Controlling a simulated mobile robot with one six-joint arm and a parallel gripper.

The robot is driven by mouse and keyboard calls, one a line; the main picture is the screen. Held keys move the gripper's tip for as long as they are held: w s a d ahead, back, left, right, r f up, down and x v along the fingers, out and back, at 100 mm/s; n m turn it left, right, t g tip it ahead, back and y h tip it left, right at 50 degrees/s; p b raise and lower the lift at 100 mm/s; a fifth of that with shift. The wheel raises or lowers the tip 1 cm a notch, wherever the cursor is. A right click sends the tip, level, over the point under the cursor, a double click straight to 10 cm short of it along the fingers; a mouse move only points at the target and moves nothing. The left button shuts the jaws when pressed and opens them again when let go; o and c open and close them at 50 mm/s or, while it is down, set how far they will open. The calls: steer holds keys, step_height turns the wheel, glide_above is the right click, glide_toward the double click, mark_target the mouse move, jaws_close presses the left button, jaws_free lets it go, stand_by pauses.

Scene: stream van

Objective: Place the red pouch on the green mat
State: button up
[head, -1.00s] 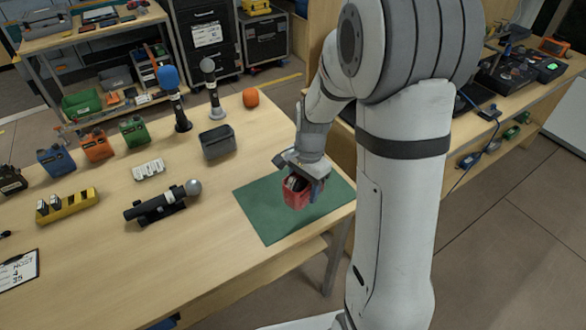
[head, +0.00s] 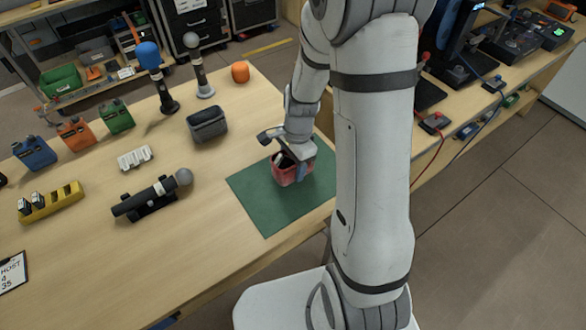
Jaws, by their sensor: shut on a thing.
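The red pouch (head: 288,174) is a small open-topped pouch with dark and white items inside. It is over the back right part of the green mat (head: 262,209), close to its surface; I cannot tell whether it touches. My gripper (head: 288,158) points down and is shut on the pouch's upper part. My arm hides part of the mat's right side.
A black microphone (head: 150,197) lies in a cradle. Two upright microphones, one with a blue head (head: 149,56), and an orange ball (head: 240,72) stand behind. The front left mat area is bare.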

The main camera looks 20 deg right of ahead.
steer(key=shift+f, duration=1.35)
steer(key=shift+f, duration=0.15)
steer(key=o, duration=1)
steer(key=r, duration=0.4)
steer(key=d+r, duration=0.1)
steer(key=r, duration=0.7)
steer(key=shift+w+d, duration=0.2)
steer(key=s+r+n+t, duration=0.1)
steer(key=s+r+n, duration=0.2)
steer(key=s+n, duration=0.1)
steer(key=s+r+n+t+h, duration=0.1)
steer(key=s+r+n, duration=0.3)
steer(key=s+n, duration=0.1)
steer(key=s+a+r+n+t, duration=0.1)
steer(key=s+r+n, duration=0.3)
steer(key=s+n, duration=0.1)
steer(key=shift+s+r+n, duration=0.15)
steer(key=shift+r+n, duration=0.1)
steer(key=shift+n, duration=0.05)
